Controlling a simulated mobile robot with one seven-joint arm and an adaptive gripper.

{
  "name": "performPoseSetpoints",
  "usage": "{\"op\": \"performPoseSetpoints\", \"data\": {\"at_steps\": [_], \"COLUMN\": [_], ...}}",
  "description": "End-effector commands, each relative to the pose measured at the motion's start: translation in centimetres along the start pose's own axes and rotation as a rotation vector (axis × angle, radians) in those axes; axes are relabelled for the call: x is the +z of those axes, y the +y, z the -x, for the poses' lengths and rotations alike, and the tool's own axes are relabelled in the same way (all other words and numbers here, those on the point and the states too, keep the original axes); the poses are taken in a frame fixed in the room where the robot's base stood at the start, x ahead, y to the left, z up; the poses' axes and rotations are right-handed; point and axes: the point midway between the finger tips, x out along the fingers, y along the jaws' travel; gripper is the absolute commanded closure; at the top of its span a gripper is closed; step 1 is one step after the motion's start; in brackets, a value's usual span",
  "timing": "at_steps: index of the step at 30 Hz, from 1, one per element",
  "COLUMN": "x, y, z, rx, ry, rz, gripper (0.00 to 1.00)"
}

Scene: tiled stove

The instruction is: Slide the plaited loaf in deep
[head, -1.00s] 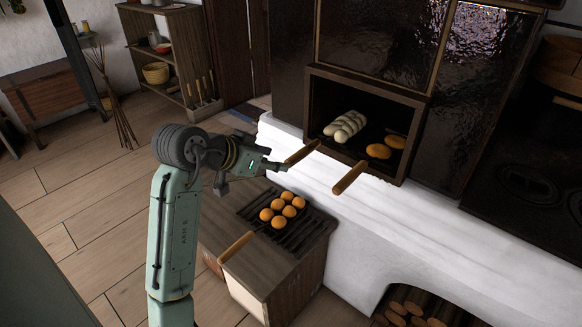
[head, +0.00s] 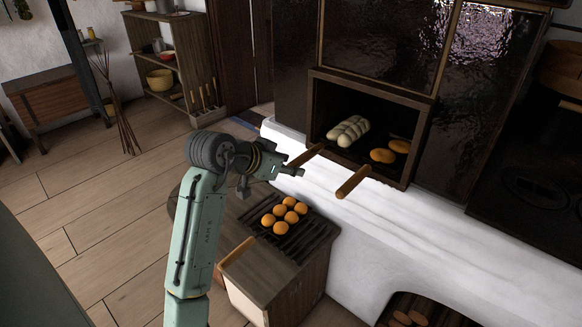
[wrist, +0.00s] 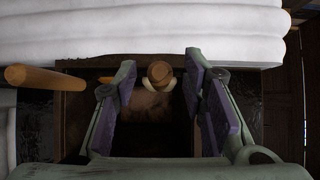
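The plaited loaf (head: 348,131) is pale and lies inside the dark oven opening (head: 405,183), at the left. A wooden handle (head: 306,155) sticks out of the oven in front of it. My gripper (head: 298,172) is just outside the opening, beside this handle's outer end. In the wrist view my gripper (wrist: 162,100) is open, with its fingers apart. The handle's round end (wrist: 160,72) shows end-on between them, with no finger visibly touching it. Pale bits of the loaf show behind it. What bears the loaf is hard to make out.
A second wooden handle (head: 353,182) sticks out to the right, before two golden loaves (head: 383,155). It also shows in the wrist view (wrist: 45,78). A low wooden stand (head: 265,277) holds several round orange-brown buns (head: 284,213) on a dark rack.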

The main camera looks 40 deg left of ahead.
Motion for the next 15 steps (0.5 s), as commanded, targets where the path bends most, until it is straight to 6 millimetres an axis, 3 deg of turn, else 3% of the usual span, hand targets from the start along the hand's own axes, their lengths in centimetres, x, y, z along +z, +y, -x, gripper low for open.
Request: {"op": "performPoseSetpoints", "data": {"at_steps": [15], "x": [0.0], "y": [0.01], "z": [0.02], "rx": [0.0], "ry": [0.0], "rz": [0.0], "gripper": [0.8]}}
